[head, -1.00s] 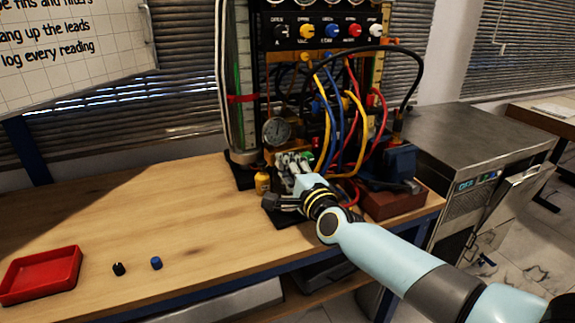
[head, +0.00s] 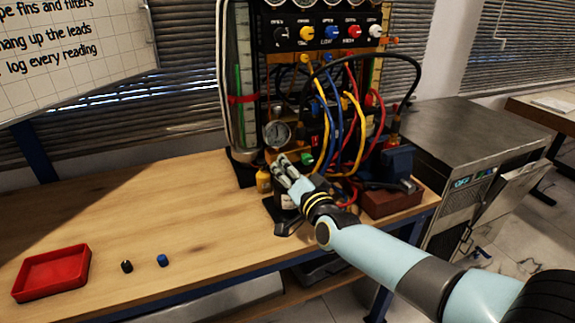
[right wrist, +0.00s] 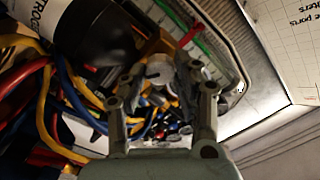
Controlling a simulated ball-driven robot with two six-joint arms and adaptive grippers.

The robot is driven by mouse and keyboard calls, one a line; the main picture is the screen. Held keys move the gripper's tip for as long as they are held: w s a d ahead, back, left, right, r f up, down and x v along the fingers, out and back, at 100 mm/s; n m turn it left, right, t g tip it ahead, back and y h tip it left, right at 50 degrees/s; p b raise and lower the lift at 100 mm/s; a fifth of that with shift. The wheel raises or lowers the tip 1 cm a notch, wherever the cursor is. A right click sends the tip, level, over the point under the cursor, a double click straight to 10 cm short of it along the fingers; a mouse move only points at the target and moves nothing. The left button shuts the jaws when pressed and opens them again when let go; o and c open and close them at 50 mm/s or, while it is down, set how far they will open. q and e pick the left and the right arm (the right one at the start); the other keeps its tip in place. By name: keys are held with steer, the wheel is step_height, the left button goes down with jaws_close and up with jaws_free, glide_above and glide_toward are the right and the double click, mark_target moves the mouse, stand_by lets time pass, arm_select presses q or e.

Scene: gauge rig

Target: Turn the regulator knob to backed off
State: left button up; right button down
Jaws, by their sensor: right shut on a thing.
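The regulator's round gauge (head: 277,133) faces me at the foot of the rig, just behind my right gripper (head: 281,164). The right gripper reaches in from the right, its fingers pointing up and left. In the right wrist view its fingers (right wrist: 158,90) stand on both sides of a grey round piece, which I take as the regulator knob (right wrist: 158,68), and are shut on it. The head view hides the knob behind the fingers. My left gripper is out of view.
Yellow, blue and red leads (head: 340,130) hang right of the gripper. A blue vise (head: 396,163) is at the right. A red tray (head: 25,283), a black cap (head: 126,266) and a blue cap (head: 163,260) lie front left.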

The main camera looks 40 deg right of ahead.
steer(key=shift+f+n+p, duration=0.15)
steer(key=shift+n+p, duration=1)
steer(key=shift+n, duration=1.95)
steer(key=c, duration=1)
jaws_free()
steer(key=s, duration=0.4)
steer(key=s+a, duration=0.1)
steer(key=s, duration=0.3)
steer(key=s+a, duration=0.1)
steer(key=s, duration=0.3)
steer(key=shift+a, duration=0.15)
steer(key=shift+w, duration=0.1)
